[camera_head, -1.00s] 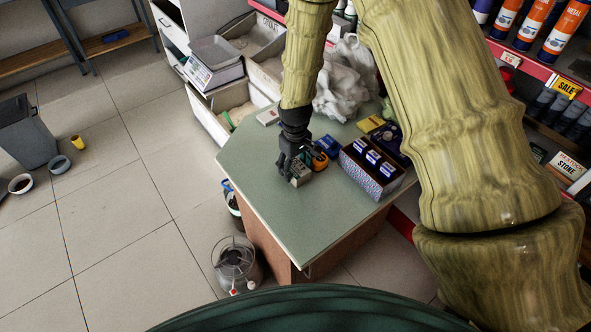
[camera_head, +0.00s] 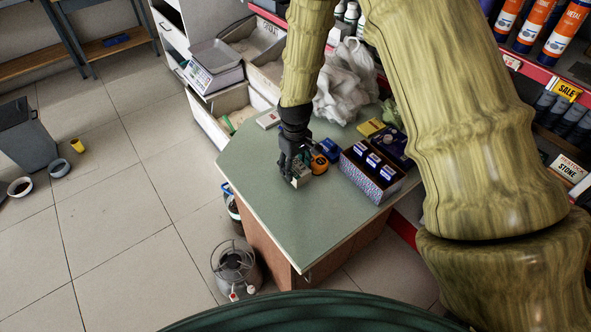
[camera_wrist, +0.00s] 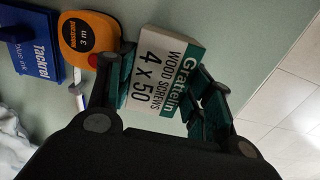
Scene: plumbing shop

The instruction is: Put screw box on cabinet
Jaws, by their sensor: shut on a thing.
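The screw box (camera_wrist: 158,76) is a small white and green box lettered "Grattelin wood screws 4 x 50" in the wrist view. My gripper (camera_wrist: 160,95) is shut on it, with a finger at each side. In the head view my gripper (camera_head: 291,170) points down over the green cabinet top (camera_head: 262,202), with the screw box (camera_head: 301,176) at its fingertips. The box is at or just above the surface; I cannot tell whether it touches. The gripper hides part of the box in the head view.
An orange tape measure (camera_head: 319,163) lies close beside the screw box, with a blue box (camera_head: 328,149) behind it. A patterned carton (camera_head: 366,175) of dark packs stands to the right. A crumpled white bag (camera_head: 345,85) is at the back. The cabinet top's front left is clear.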

